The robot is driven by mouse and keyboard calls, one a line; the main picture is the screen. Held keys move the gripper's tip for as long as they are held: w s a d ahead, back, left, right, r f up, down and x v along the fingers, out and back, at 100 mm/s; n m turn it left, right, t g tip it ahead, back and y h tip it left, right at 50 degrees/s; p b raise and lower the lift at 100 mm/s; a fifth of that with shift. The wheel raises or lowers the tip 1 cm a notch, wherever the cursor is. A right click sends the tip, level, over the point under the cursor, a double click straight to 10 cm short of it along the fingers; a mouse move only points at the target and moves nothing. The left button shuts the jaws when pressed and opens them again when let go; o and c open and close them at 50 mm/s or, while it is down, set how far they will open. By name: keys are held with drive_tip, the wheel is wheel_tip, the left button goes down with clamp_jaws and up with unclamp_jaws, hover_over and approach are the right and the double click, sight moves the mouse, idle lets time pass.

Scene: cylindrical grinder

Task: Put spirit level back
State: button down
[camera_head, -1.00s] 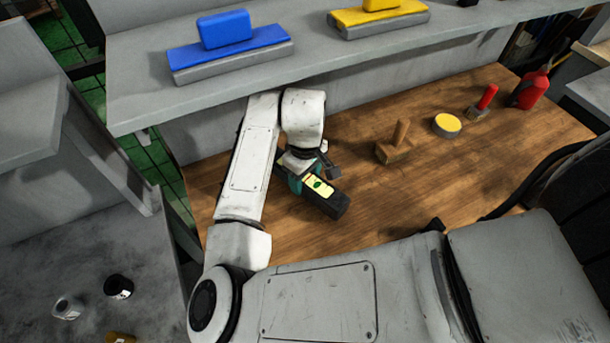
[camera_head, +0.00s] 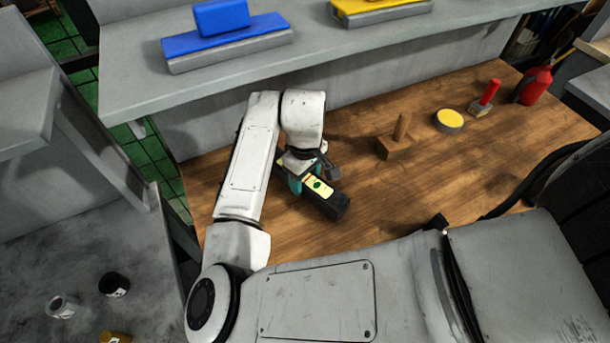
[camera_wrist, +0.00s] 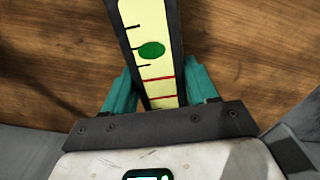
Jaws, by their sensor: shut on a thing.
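The spirit level is a dark block with a pale yellow scale face and a green bubble. In the head view the spirit level (camera_head: 328,200) is at the wooden bench top, left of its middle. My gripper (camera_head: 299,180), with teal fingers, is shut on its near-arm end. In the wrist view the spirit level (camera_wrist: 146,48) runs up between the two teal fingers of my gripper (camera_wrist: 160,88), its scale with red and black marks facing the camera. Whether its underside touches the wood cannot be told.
On the wooden bench (camera_head: 430,185) stand a wooden stamp-like block (camera_head: 394,147), a round yellow-topped tin (camera_head: 449,120), a red-handled tool (camera_head: 484,100) and a red bottle (camera_head: 534,86). A grey shelf (camera_head: 330,50) overhangs the back, bearing blue (camera_head: 222,40) and yellow (camera_head: 380,10) blocks.

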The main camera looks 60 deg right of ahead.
drive_tip(key=shift+f, duration=0.3)
drive_tip(key=shift+c, duration=1.2)
unclamp_jaws()
wheel_tip(320, 180, up, 8)
drive_tip(key=shift+f+b, duration=0.25)
drive_tip(key=shift+b, duration=0.15)
